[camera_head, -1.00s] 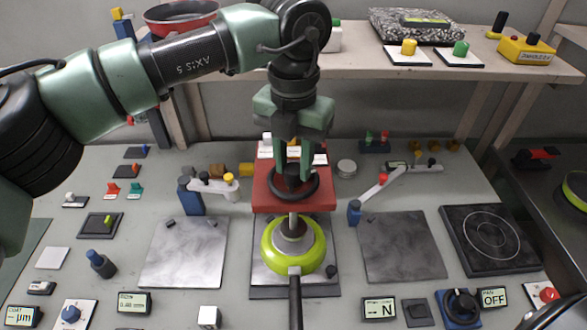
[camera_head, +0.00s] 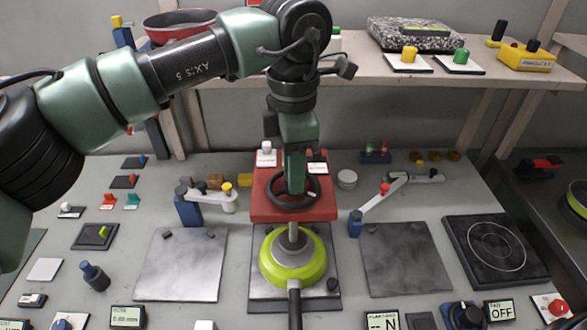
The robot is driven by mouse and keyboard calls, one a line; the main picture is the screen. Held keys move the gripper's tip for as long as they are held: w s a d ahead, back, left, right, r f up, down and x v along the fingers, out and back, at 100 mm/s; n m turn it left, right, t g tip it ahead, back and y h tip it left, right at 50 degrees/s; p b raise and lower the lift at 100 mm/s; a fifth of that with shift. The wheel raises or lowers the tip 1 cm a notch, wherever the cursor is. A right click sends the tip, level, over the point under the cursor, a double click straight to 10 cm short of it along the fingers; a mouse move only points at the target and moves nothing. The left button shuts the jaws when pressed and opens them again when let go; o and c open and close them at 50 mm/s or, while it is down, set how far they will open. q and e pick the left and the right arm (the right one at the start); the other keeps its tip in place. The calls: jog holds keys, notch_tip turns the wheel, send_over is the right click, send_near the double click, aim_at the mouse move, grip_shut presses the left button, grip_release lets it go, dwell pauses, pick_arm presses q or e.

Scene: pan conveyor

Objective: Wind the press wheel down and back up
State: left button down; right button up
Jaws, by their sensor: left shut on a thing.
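The press wheel (camera_head: 274,196) is a black ring lying flat on top of the red press head (camera_head: 262,216). My left gripper (camera_head: 294,188) points straight down over the wheel's middle and is shut on it. The fingers overlap one another in this view and hide the hub. A metal press shaft (camera_head: 293,234) runs down from the red head to the lime-green pan (camera_head: 267,263) below. The pan sits on a dark plate with its black handle towards me. My right gripper is not in view.
A grey plate (camera_head: 181,263) lies on each side of the press, each with a small jointed arm behind it. A black hotplate (camera_head: 495,248) stands at the right. Displays and knobs line the front edge. A shelf (camera_head: 350,80) crosses behind my arm.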

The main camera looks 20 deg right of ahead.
pick_arm(q)
jog(key=m, duration=0.5)
jog(key=shift+r+m, duration=0.15)
jog(key=shift+m, duration=0.15)
jog(key=m, duration=0.5)
jog(key=shift+w+p, duration=0.1)
jog(key=shift+p, duration=0.25)
jog(key=c, duration=1.1)
grip_release()
jog(key=shift+o, duration=0.2)
jog(key=shift+r+b, duration=0.45)
jog(key=shift+r, duration=3.4)
